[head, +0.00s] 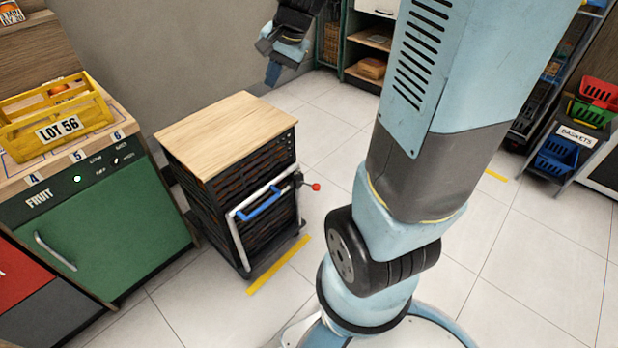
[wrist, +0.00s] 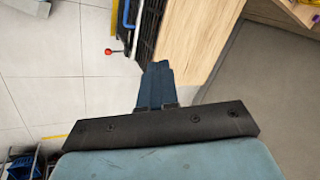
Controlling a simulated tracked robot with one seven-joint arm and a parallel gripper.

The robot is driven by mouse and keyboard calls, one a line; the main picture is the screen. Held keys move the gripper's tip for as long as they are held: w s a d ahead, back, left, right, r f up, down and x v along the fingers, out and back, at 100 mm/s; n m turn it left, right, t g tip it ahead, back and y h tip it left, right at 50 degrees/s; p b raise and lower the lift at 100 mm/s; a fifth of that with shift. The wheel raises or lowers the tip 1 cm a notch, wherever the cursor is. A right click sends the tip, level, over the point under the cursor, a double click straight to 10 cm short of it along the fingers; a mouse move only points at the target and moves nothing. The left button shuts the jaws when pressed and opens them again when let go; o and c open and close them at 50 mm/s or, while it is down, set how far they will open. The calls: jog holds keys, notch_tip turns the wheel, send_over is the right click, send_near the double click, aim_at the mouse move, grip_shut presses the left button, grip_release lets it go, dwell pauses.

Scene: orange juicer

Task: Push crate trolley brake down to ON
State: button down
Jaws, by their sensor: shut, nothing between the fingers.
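The crate trolley (head: 235,200) is a black crate stack with a wooden top (head: 222,127), a white frame and a blue handle (head: 262,204) on its front. Its brake lever ends in a red knob (head: 316,187) and sticks out at the right of the frame. My gripper (head: 273,73) is shut and empty, in the air beyond the trolley in the head view. Its fingers (wrist: 156,68) are together in the wrist view. Nothing touches the lever.
A green fruit counter (head: 105,235) with a yellow LOT 56 crate (head: 100,108) stands left of the trolley. A shelf (head: 368,48) is at the back, and a basket stand (head: 575,145) at the right. Tiled floor in front of the trolley is open, with a yellow line (head: 278,265).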

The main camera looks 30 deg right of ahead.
jog(key=w+d+f+m+g, duration=0.1)
jog(key=w+d+f+m, duration=0.35)
jog(key=f, duration=0.55)
jog(key=w+d+f+m, duration=0.3)
jog(key=w+f+m, duration=0.25)
jog(key=f, duration=0.45)
jog(key=s+d+f+m, duration=0.1)
jog(key=d+f+m, duration=0.1)
jog(key=f, duration=0.5)
jog(key=d+f+m+g+h, duration=0.1)
jog(key=d+f+m, duration=0.2)
jog(key=f, duration=0.5)
jog(key=s+d+f+m+g+h, duration=0.1)
jog(key=d+f, duration=0.3)
jog(key=f, duration=0.4)
jog(key=shift+s+d+m, duration=0.3)
jog(key=shift+d+m, duration=0.05)
jog(key=shift+m, duration=0.35)
jog(key=shift+s+d+f, duration=0.15)
jog(key=shift+f, duration=0.3)
